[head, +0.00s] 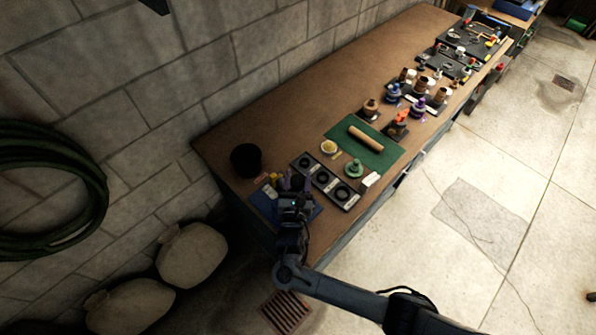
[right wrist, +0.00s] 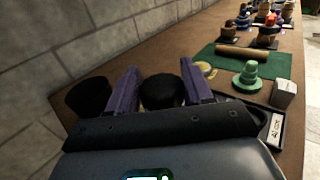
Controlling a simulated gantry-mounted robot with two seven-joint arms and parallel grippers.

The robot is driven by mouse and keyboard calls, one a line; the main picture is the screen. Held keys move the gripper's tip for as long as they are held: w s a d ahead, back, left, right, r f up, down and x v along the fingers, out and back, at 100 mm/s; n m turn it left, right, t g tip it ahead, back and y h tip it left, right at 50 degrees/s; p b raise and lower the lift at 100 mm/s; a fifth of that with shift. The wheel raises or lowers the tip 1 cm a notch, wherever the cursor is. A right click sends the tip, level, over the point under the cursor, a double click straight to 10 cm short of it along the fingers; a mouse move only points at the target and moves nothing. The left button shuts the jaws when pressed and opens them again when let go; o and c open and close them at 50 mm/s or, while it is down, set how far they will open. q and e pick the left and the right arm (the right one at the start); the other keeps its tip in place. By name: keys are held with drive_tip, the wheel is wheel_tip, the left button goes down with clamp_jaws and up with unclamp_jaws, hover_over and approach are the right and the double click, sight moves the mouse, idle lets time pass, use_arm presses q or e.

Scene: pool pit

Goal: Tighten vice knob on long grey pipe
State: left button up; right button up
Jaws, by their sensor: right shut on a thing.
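My right gripper (head: 294,183) is at the near left end of the workbench, over a blue mat (head: 264,206). Its purple fingers also show in the right wrist view (right wrist: 160,85), on either side of a dark round knob (right wrist: 162,91). The gripper is shut on this knob. The vice body and any long grey pipe cannot be made out; the gripper and wrist cover that spot. My left gripper is not in view.
A black pot (head: 245,160) stands left of the gripper. A tray with black rings (head: 333,186) lies close on its right. Beyond are a green mat (head: 378,155) with a roller (head: 366,138) and a green stacked piece (head: 353,169). A stone wall runs along the bench's left side.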

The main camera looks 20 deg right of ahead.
drive_tip(key=shift+w+r+m+g+h+p, duration=0.1)
drive_tip(key=shift+r+m+g+h+p, duration=0.1)
drive_tip(key=shift+m+g+h+p, duration=0.5)
drive_tip(key=shift+h, duration=0.4)
drive_tip(key=o, duration=1)
drive_tip(key=shift+f, duration=0.1)
